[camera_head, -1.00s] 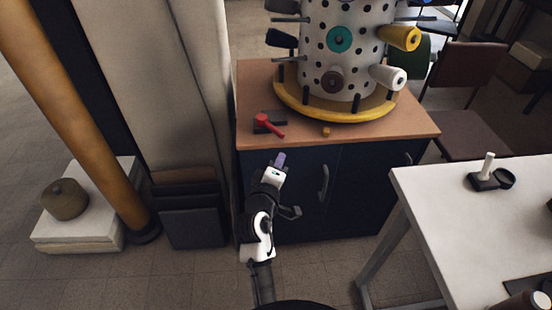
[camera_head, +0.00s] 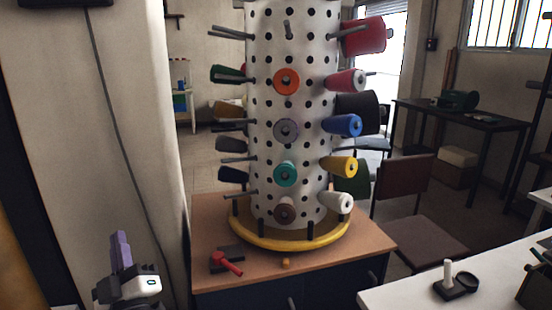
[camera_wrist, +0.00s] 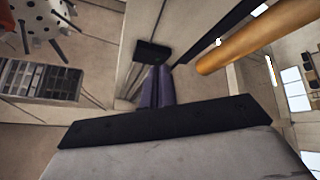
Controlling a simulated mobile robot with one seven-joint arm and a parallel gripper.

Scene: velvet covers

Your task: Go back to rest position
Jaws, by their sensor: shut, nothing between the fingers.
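My gripper (camera_head: 121,250) shows at the lower left of the head view, with its purple fingers together and pointing up. In the wrist view the same fingers (camera_wrist: 157,88) are closed with nothing between them. The gripper is in front of the pale wall column, to the left of the wooden cabinet top (camera_head: 207,213), and touches nothing that I can see. The rest of my arm is below the frame.
A white perforated spool tower (camera_head: 262,150) with coloured thread cones stands on the cabinet, on a yellow ring base (camera_head: 290,243). A red-handled tool (camera_head: 228,262) lies near the cabinet's front. A white table (camera_head: 410,290) is at the lower right, chairs (camera_head: 402,187) behind it.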

